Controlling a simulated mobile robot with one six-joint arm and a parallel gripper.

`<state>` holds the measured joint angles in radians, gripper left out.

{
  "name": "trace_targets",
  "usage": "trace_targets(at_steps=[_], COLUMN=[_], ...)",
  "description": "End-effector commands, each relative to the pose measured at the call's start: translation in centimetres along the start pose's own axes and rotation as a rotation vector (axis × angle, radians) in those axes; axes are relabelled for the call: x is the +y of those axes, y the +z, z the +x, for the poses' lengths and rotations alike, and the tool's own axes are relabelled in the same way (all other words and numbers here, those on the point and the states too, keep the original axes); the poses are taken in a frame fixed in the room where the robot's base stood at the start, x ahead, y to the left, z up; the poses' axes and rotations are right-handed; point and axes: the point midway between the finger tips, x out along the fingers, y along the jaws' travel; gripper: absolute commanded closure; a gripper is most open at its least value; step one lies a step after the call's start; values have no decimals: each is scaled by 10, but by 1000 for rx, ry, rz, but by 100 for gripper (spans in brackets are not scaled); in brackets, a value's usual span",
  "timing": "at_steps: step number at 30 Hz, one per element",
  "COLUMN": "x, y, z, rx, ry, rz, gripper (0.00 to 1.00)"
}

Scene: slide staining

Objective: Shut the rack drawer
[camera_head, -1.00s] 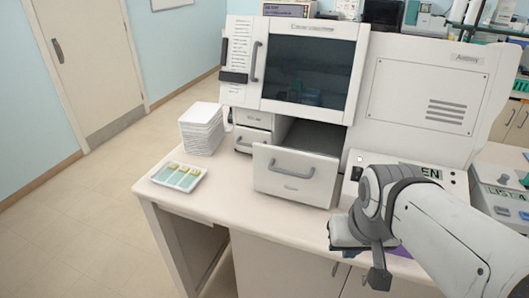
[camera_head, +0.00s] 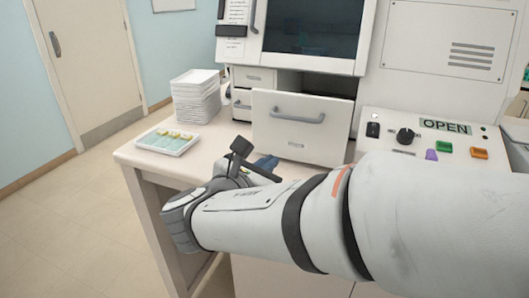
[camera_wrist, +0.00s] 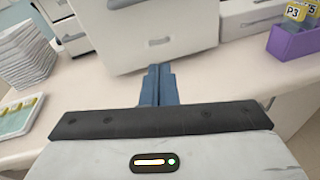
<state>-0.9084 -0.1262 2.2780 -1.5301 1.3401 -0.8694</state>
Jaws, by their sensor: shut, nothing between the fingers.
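The rack drawer (camera_head: 300,125) is a white box front with a grey bar handle, pulled out of the staining machine below its dark window. Its lower front also shows in the wrist view (camera_wrist: 150,55). My gripper (camera_head: 264,163) is low in front of the drawer, near its lower edge. In the wrist view my blue fingers (camera_wrist: 159,70) are together and empty, pointing at the drawer front's lower edge. I cannot tell whether they touch it. My arm hides part of the counter and cabinet below.
A stack of white trays (camera_head: 197,97) and a slide tray (camera_head: 168,141) are on the counter at left. A panel marked OPEN (camera_head: 445,127) with a knob and coloured buttons is at right. A purple holder (camera_wrist: 295,42) stands right of the drawer in the wrist view.

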Motion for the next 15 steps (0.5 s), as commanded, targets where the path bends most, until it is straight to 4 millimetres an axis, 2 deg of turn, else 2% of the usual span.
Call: trace_targets(at_steps=[1,3,7,11,15], x=[16,33,47,50,53], y=[-11,-10,-6,-3,-1], z=[-9,-20,-27,-17,7], rx=[-44,-97,-146,-152,-151], ry=[58,111,155,156,153], rz=[-52,-105,-149,-152,-152], gripper=[100,100,100,100,100])
